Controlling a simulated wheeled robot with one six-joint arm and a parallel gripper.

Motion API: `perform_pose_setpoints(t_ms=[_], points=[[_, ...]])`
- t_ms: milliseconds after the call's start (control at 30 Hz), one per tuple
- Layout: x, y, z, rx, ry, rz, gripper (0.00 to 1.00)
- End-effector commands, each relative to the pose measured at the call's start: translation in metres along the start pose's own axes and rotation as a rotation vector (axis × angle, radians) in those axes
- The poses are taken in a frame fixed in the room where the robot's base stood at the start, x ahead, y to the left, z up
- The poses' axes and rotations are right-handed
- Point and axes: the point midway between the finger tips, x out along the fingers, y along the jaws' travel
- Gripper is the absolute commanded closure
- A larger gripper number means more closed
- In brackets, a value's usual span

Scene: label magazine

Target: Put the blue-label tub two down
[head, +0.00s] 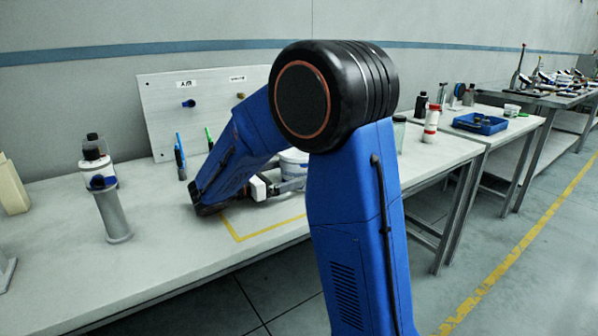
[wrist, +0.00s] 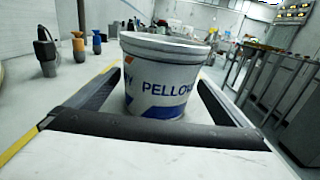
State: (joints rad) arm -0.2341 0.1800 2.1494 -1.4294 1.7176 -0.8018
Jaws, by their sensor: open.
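A white tub (wrist: 166,78) with a lid and blue lettering stands upright on the table, close in front of my gripper in the wrist view. In the head view the tub (head: 292,160) is mostly hidden behind my arm. My gripper (wrist: 160,98) is open, with one finger on each side of the tub. I cannot tell whether either finger touches it. In the head view my gripper (head: 290,187) is low over the table and partly hidden by my arm.
A grey cylinder with a dark-capped bottle (head: 105,195) stands at the left. A labelled board (head: 200,105) leans behind, with blue and green upright items before it. A red-white bottle (head: 431,123) and a blue tray (head: 480,123) are right. Yellow tape (head: 262,229) marks the table.

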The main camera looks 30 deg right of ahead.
Motion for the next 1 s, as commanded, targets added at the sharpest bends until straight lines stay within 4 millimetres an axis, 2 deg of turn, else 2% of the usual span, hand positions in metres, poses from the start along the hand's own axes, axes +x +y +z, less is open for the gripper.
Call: perform_pose_setpoints(t_ms=[200, 467, 600, 700, 1000], points=[[0.028, 0.001, 0.0, 0.0, 0.0, -0.003, 0.0], [0.031, 0.001, 0.0, 0.0, -0.001, 0.0, 0.0], [0.031, 0.001, 0.0, 0.0, -0.001, 0.0, 0.31], [0.031, 0.001, 0.0, 0.0, -0.001, 0.0, 0.37], [0.031, 0.001, 0.007, 0.003, -0.001, 0.0, 0.37]])
